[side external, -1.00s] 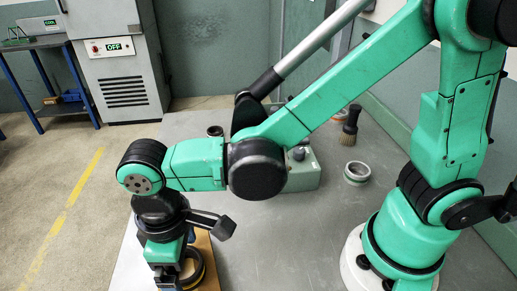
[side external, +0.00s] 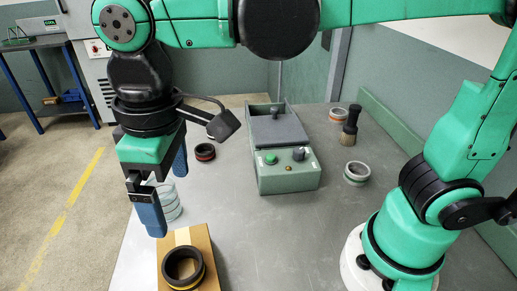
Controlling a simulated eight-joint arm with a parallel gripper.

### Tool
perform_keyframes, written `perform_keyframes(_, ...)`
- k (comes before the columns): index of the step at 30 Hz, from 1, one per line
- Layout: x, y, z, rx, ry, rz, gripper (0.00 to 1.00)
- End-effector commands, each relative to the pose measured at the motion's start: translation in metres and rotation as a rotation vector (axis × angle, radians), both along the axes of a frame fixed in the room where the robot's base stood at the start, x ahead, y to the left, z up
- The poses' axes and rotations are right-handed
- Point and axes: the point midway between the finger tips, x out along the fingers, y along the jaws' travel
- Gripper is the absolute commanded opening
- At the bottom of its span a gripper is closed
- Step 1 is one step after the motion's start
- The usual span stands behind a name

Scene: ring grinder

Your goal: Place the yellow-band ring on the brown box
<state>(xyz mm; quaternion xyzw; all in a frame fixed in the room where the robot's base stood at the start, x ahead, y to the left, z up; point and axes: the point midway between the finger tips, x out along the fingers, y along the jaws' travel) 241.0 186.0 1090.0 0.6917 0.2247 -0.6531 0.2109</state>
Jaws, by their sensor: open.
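The yellow-band ring (side external: 197,277) is dark, with a yellow band low on its side. It lies flat on top of the brown box (side external: 207,248) at the bottom of the view. The box has a lighter tape strip and is cut off by the lower picture edge. My gripper (side external: 167,205) has two blue fingers spread apart with nothing between them. It is above the box, up and to the left of the ring in the picture, and apart from it.
A green-grey grinder (side external: 288,178) stands mid-table. A red-band ring (side external: 205,152), a pale ring (side external: 357,173), an orange-band ring (side external: 338,115) and a brush (side external: 350,128) are around it. The table right of the box is free.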

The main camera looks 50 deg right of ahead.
Motion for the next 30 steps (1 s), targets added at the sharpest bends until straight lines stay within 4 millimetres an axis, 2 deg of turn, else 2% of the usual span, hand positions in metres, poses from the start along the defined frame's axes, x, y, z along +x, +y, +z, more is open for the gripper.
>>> perform_keyframes(3,0.015,-0.052,-0.008,0.072,-0.114,-0.166,1.00)
perform_keyframes(6,0.021,-0.099,-0.019,0.127,-0.244,-0.320,1.00)
perform_keyframes(9,0.021,-0.139,-0.030,0.158,-0.371,-0.454,1.00)
perform_keyframes(12,0.018,-0.167,-0.039,0.171,-0.470,-0.548,1.00)
perform_keyframes(15,0.016,-0.182,-0.044,0.173,-0.527,-0.598,1.00)
perform_keyframes(18,0.015,-0.187,-0.046,0.174,-0.548,-0.613,1.00)
perform_keyframes(30,0.016,-0.186,-0.046,0.175,-0.545,-0.610,1.00)
